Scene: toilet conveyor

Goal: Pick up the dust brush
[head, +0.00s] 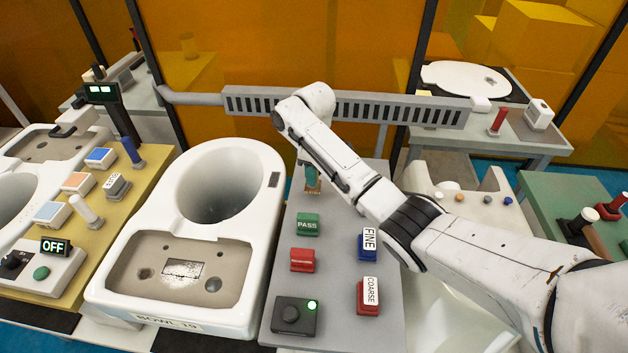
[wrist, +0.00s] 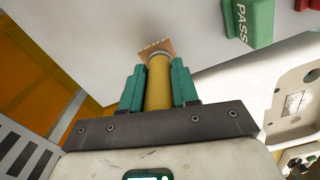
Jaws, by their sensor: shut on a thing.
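The dust brush (wrist: 158,85) has a round yellow handle and a flat tan end with pale specks along its edge. My gripper (wrist: 158,66) is shut on the yellow handle in the wrist view, with a teal finger on each side. In the head view, my gripper (head: 311,174) is at the far part of the grey panel, partly behind my arm. The brush's tan end (head: 312,191) shows just below the fingers. I cannot tell whether it touches the panel.
The grey panel (head: 335,250) carries a green PASS block (head: 307,224), a red block (head: 302,260), FINE (head: 367,245) and COARSE (head: 368,296) blocks, and a dark knob box (head: 296,317). A white toilet bowl (head: 255,160) stands left. A slotted rail (head: 400,110) runs behind.

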